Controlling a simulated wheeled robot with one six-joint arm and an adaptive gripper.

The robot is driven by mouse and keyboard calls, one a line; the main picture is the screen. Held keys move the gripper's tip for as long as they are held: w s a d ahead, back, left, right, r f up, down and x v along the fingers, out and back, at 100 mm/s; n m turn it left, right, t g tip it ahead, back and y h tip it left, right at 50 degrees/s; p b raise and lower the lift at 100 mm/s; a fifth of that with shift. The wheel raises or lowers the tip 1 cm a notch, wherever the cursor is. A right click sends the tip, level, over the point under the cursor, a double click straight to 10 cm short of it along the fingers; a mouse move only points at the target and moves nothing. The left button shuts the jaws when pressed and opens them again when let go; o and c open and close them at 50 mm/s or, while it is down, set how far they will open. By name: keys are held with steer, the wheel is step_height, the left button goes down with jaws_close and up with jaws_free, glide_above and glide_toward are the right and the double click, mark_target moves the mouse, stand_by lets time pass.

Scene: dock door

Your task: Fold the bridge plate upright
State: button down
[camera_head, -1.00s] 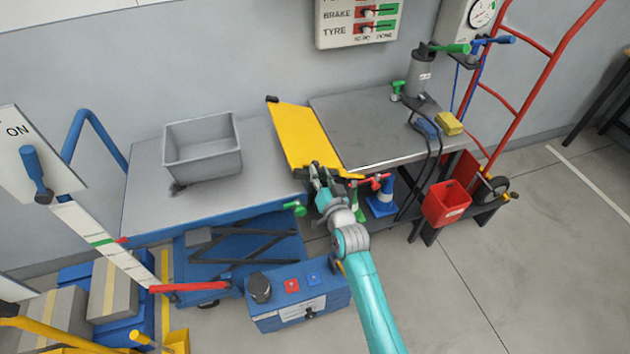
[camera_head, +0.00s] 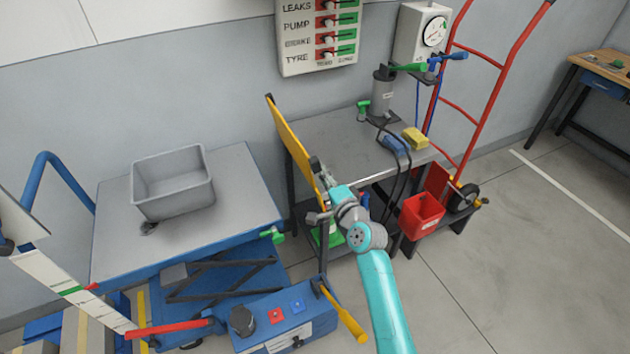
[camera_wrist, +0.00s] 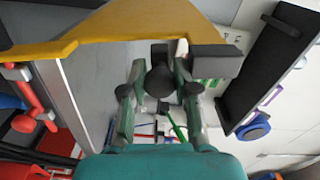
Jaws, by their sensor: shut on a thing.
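The yellow bridge plate (camera_head: 293,142) stands steeply tilted, close to upright, at the left edge of the grey bench (camera_head: 350,145). Its near end meets my gripper (camera_head: 322,192), which is shut at that end. In the wrist view, the plate's yellow edge (camera_wrist: 110,32) crosses the top. The fingers of my gripper (camera_wrist: 160,75) close around a dark rounded part there, and the exact contact is partly hidden by the fingers.
A grey lift table (camera_head: 230,185) with a grey bin (camera_head: 172,183) stands left, with a gap between it and the bench. A yellow-handled lever (camera_head: 345,315) stands near my arm. A red bucket (camera_head: 422,215) and red hand truck (camera_head: 490,110) are right.

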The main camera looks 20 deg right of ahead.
steer(key=shift+d+m, duration=1.2)
steer(key=shift+d, duration=0.1)
steer(key=c, duration=0.9)
jaws_free()
steer(key=shift+d+f, duration=0.1)
steer(key=shift+o, duration=0.2)
steer(key=s, duration=1.2)
steer(key=shift+f, duration=0.1)
